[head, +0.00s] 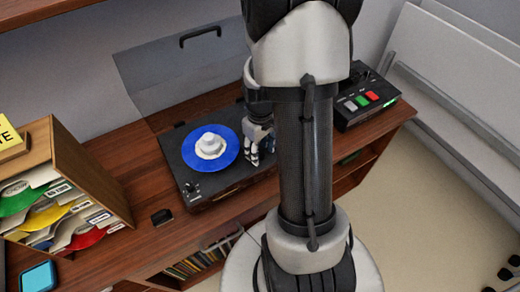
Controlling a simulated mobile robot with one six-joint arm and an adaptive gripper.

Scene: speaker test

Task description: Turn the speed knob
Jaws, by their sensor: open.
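A black record player (186,160) sits on the wooden counter with a blue record (222,141) on it. A white round piece stands at the record's centre. My gripper (253,163) is open and points down near the player's right side, to the right of the record and well apart from those controls. I cannot tell its height above the player. My arm hides part of the counter to its right.
A clear lid (170,72) with a black handle stands raised behind the player. A black box (365,108) with red and green buttons is at right. The counter has bare space front left.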

